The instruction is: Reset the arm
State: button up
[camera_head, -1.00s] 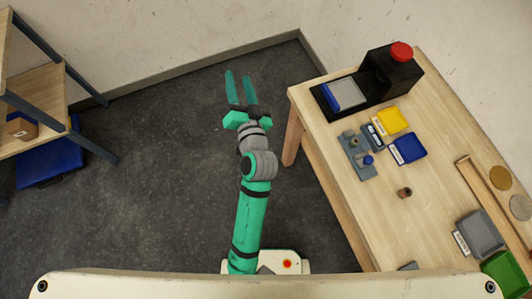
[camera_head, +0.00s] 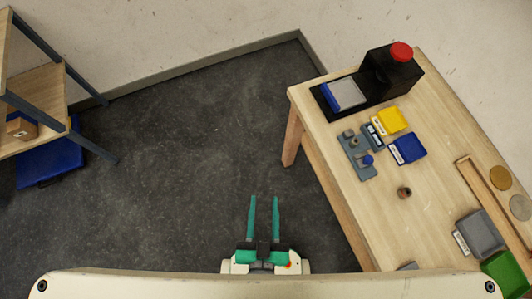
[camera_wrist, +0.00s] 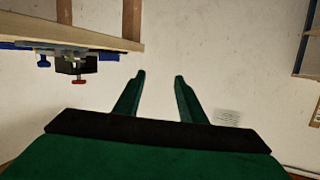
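My gripper (camera_head: 263,215) is at the bottom middle of the head view, over the dark floor and drawn in close to my body. Its two green fingers point away from my body and stand apart with nothing between them. Most of my arm is hidden below my body's front edge. In the wrist view my gripper (camera_wrist: 158,77) is open and empty in front of a pale wall.
A wooden table (camera_head: 345,205) on the right holds a black machine with a red top (camera_head: 392,70), a yellow bin (camera_head: 391,121), a blue bin (camera_head: 407,149) and a grey bin (camera_head: 480,233). A shelf (camera_head: 40,95) stands at left. The floor between is clear.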

jog(key=shift+s+d+r+n+y, duration=0.15)
jog(key=shift+s+r+n, duration=0.1)
jog(key=shift+s, duration=0.25)
jog(key=shift+s+d+r+n+y, duration=0.15)
jog(key=shift+s+n, duration=0.1)
jog(key=shift+s, duration=0.25)
